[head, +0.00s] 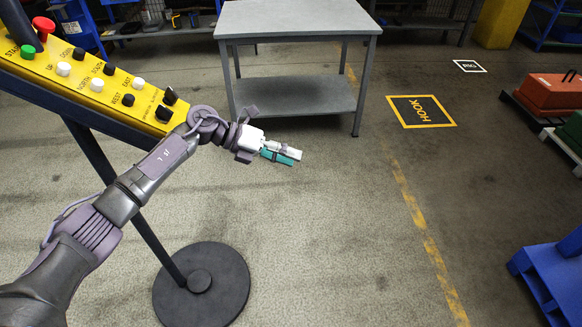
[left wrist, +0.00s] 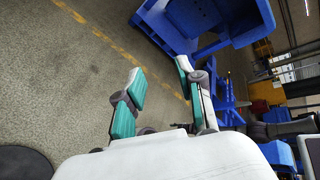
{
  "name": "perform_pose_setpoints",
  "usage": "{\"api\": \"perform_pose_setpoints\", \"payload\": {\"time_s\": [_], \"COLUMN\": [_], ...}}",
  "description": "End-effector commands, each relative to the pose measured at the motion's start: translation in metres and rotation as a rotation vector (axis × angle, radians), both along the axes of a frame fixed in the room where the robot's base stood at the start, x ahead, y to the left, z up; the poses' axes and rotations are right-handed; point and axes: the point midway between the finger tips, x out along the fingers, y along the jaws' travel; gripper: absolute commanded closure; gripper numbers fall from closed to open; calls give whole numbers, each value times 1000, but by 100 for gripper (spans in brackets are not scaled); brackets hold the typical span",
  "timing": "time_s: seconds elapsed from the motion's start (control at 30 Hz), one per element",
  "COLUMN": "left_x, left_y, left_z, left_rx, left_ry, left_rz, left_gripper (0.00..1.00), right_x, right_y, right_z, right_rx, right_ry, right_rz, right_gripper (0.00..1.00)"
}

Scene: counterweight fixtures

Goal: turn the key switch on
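The yellow control panel (head: 84,77) stands at the upper left of the head view on a slanted blue mount. It carries a green button, a red mushroom button and several black and white buttons with direction labels. At its lower right end are two larger black parts, one (head: 170,95) above the other (head: 163,114). I cannot tell which is the key switch, or how it is turned. My left gripper (head: 283,153) is to the right of the panel, apart from it and pointing away. In the left wrist view its fingertips (left wrist: 160,76) are apart with nothing between them.
A grey table (head: 295,20) with a lower shelf stands behind the gripper. The panel's round black base (head: 202,284) is on the floor. Blue (head: 555,275) and red-orange (head: 552,92) objects line the right side. The floor between is clear, with a HOOK marking (head: 421,111).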

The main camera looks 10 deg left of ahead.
Motion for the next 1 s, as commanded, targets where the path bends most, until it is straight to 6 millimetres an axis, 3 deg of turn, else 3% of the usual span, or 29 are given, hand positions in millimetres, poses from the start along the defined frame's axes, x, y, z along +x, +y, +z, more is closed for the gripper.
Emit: {"api": "perform_pose_setpoints", "payload": {"time_s": [0.1, 0.4, 1.0], "left_x": [4, 12, 12], "left_y": [-7, -8, -15], "left_z": [-22, -44, -38], "left_rx": [-117, -255, -242], "left_ry": [76, 170, 145], "left_rz": [92, 224, 191], "left_gripper": [62, 62, 62], "right_x": [0, 0, -2], "right_y": [0, 0, 0], "right_z": [-4, -6, -5], "right_rx": [0, 0, 0], "right_ry": [0, 0, 3], "right_rz": [0, 0, 0], "right_gripper": [60, 60, 60]}}
